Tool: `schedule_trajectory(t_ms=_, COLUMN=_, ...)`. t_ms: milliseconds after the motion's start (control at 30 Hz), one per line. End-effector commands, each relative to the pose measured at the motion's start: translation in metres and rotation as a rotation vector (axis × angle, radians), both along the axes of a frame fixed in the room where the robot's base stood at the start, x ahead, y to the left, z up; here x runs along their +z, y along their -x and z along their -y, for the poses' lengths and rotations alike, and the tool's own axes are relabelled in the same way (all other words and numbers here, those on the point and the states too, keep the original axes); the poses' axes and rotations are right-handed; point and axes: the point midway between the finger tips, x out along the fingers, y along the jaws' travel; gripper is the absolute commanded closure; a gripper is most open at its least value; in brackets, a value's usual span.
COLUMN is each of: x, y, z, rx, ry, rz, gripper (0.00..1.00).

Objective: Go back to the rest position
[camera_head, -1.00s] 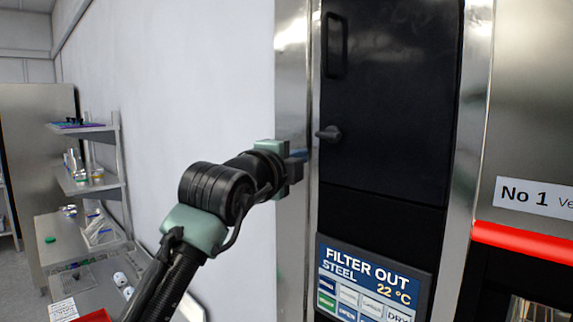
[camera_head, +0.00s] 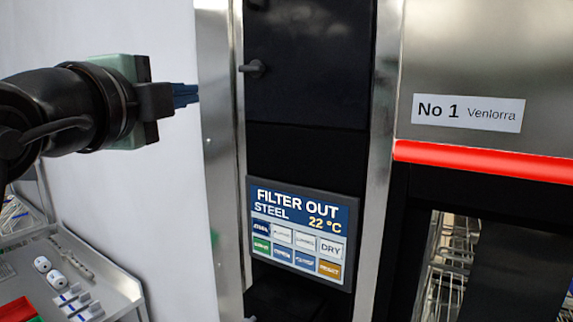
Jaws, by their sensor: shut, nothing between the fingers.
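My gripper (camera_head: 187,95) is at the upper left of the head view, at the end of my dark arm. Its blue fingers are shut together with nothing between them. They point right, toward the steel frame of the washer column (camera_head: 222,130), and look apart from it. The dark panel door with its knob (camera_head: 253,68) is to the right of the fingers. No object is held.
A control screen (camera_head: 300,232) reads FILTER OUT, STEEL, 22 °C. Right of it is a washer labelled No 1 Venlorra (camera_head: 468,112), with a red bar (camera_head: 485,160) and racks (camera_head: 455,260) behind an opening. A grey cart (camera_head: 110,270) stands at lower left.

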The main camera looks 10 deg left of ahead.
Motion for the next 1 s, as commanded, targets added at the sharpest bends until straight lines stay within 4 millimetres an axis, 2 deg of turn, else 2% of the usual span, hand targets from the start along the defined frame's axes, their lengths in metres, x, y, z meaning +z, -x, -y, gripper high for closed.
schedule_trajectory(t_ms=133, x=0.012, y=-0.001, z=0.046, rx=-0.073, ry=0.148, rz=0.098, gripper=1.00)
schedule_trajectory(t_ms=233, x=0.025, y=0.007, z=0.086, rx=-0.146, ry=0.329, rz=0.200, gripper=1.00)
schedule_trajectory(t_ms=400, x=0.042, y=0.037, z=0.137, rx=-0.276, ry=0.673, rz=0.351, gripper=1.00)
schedule_trajectory(t_ms=500, x=0.045, y=0.059, z=0.158, rx=-0.352, ry=0.873, rz=0.421, gripper=1.00)
schedule_trajectory(t_ms=633, x=0.043, y=0.092, z=0.176, rx=-0.445, ry=1.118, rz=0.489, gripper=1.00)
schedule_trajectory(t_ms=800, x=0.036, y=0.128, z=0.186, rx=-0.538, ry=1.348, rz=0.548, gripper=1.00)
schedule_trajectory(t_ms=1000, x=0.033, y=0.149, z=0.188, rx=-0.588, ry=1.461, rz=0.577, gripper=1.00)
